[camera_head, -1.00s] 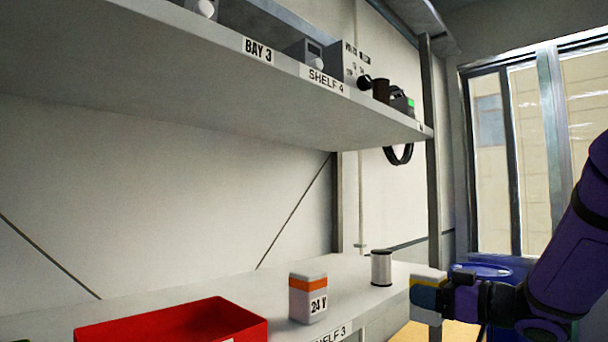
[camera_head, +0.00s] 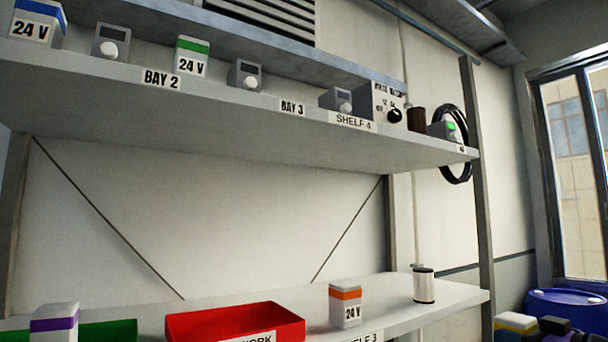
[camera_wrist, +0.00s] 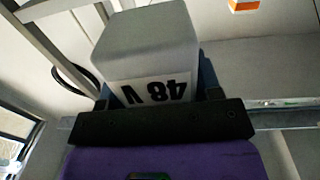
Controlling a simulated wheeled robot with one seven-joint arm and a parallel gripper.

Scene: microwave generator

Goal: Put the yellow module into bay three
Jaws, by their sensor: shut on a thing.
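The yellow-banded module (camera_head: 515,321) is at the bottom right edge of the head view, partly cut off. My gripper (camera_head: 540,330) is shut on it, below shelf 4 and to the right of the lower shelf. In the wrist view the module (camera_wrist: 150,40) is a grey-white box marked 48 V, upside down in the picture, between the fingers of my gripper (camera_wrist: 157,92); its yellow band does not show there. The bay 3 label (camera_head: 292,107) is on the front edge of shelf 4 (camera_head: 235,116). The shelf above this label looks clear between two grey knobbed units.
The grey units (camera_head: 245,75) and (camera_head: 337,100) flank bay 3. A green-banded module (camera_head: 190,58) stands near the bay 2 label (camera_head: 161,78). An orange-banded module (camera_head: 345,305), white spool (camera_head: 424,286) and red bin (camera_head: 235,322) are on the lower shelf. A rack post (camera_head: 478,190) stands right.

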